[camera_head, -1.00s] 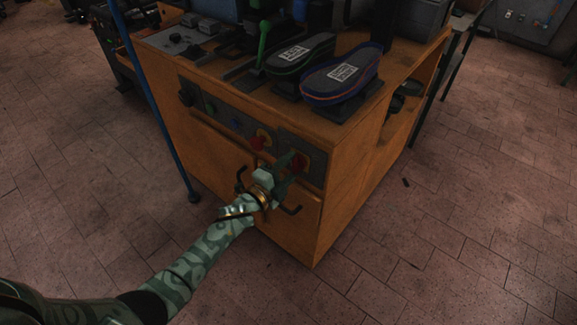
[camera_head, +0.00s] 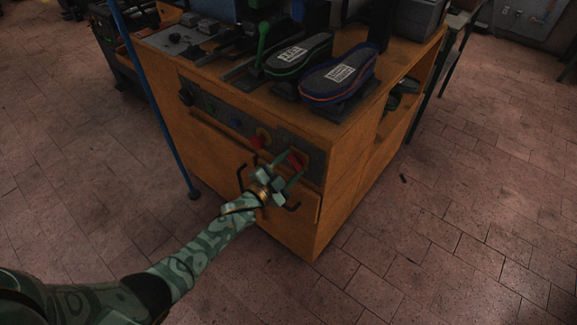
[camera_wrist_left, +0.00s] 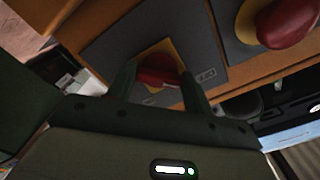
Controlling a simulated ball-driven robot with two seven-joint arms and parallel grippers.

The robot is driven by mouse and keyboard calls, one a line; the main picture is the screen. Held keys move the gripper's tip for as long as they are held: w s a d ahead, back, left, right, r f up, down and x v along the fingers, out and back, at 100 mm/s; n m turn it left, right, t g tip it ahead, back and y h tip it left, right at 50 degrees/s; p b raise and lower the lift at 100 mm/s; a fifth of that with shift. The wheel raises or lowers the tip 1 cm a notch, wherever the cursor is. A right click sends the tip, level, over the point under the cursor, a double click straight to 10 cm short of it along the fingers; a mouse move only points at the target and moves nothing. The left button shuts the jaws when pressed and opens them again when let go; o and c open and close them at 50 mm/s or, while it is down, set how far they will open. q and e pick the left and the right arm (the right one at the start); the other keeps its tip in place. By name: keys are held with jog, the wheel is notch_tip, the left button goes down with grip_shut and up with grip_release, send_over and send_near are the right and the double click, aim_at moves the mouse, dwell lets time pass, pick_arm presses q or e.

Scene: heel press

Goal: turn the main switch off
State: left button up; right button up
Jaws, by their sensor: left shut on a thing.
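The main switch (camera_head: 296,160) is a red handle on a yellow plate, at the right end of the orange press cabinet's front panel. My left gripper (camera_head: 293,167) reaches it from the front. In the left wrist view the red handle (camera_wrist_left: 158,72) sits between the two dark fingers (camera_wrist_left: 160,78), with the yellow plate behind it. My left gripper is shut on the handle. The fingers hide parts of the handle, and I cannot read its position marks. My right gripper is not in view.
A second red knob (camera_head: 258,140) is left of the switch; it also shows in the left wrist view (camera_wrist_left: 288,22). Black door handles (camera_head: 243,178) stick out below the panel, close to my gripper.

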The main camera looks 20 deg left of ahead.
pick_arm(q)
jog(key=shift+f, duration=0.15)
jog(key=o, duration=1)
jog(key=shift+s, duration=0.15)
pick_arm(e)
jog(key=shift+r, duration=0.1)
pick_arm(q)
jog(key=p+v, duration=0.4)
jog(key=v, duration=1.2)
jog(key=shift+s+a, duration=0.1)
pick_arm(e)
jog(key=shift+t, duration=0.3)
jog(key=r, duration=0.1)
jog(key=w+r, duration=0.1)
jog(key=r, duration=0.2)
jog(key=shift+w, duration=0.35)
